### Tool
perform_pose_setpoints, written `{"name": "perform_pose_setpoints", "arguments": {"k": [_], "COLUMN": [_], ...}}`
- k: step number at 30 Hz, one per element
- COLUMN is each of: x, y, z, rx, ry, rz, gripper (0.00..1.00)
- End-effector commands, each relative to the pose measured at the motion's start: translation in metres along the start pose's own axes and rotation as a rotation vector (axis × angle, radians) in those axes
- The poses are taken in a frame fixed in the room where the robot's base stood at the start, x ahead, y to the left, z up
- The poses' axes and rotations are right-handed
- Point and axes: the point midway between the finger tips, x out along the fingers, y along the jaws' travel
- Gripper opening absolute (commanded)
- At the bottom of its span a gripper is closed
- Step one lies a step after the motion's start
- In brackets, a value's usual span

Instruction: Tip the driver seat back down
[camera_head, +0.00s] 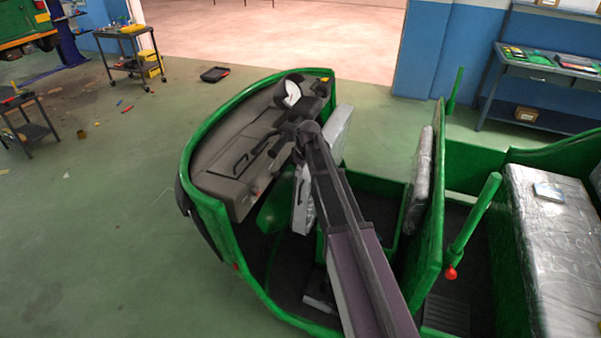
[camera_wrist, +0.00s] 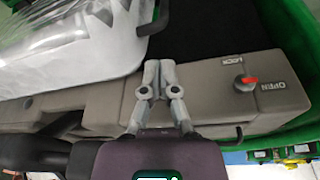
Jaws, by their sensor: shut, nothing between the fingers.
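The driver seat (camera_head: 339,131) is wrapped in clear plastic and stands steeply tipped up, just behind the dashboard. My arm crosses in front of its middle, and another part of it shows left of the arm. In the wrist view the plastic-covered seat (camera_wrist: 75,42) fills the upper left. My gripper (camera_wrist: 159,68) is shut and empty over the grey dashboard (camera_wrist: 205,92), with its fingertips apart from the seat, to its right in that view. In the head view my gripper is hard to make out among the dark parts at the dashboard.
The green rickshaw body (camera_head: 195,160) surrounds the cab. A red knob (camera_wrist: 249,80) sits between LOCK and OPEN labels on the dashboard. A green partition (camera_head: 429,215) stands behind the driver space, with a plastic-wrapped rear seat (camera_head: 550,240) beyond. Open floor lies left.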

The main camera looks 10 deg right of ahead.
Motion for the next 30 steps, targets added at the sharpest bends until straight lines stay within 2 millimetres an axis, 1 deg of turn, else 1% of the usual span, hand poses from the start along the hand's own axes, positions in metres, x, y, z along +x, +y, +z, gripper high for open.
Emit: {"name": "perform_pose_setpoints", "arguments": {"k": [1, 18, 24, 30], "x": [0.008, 0.049, 0.055, 0.056], "y": [0.0, 0.001, 0.001, 0.001], "z": [0.001, 0.001, 0.001, 0.001], "rx": [0.0, 0.001, 0.001, 0.002], "ry": [0.0, 0.0, 0.0, 0.001], "rz": [0.0, 0.001, 0.001, 0.001], "gripper": [0.0, 0.0, 0.0, 0.0]}}
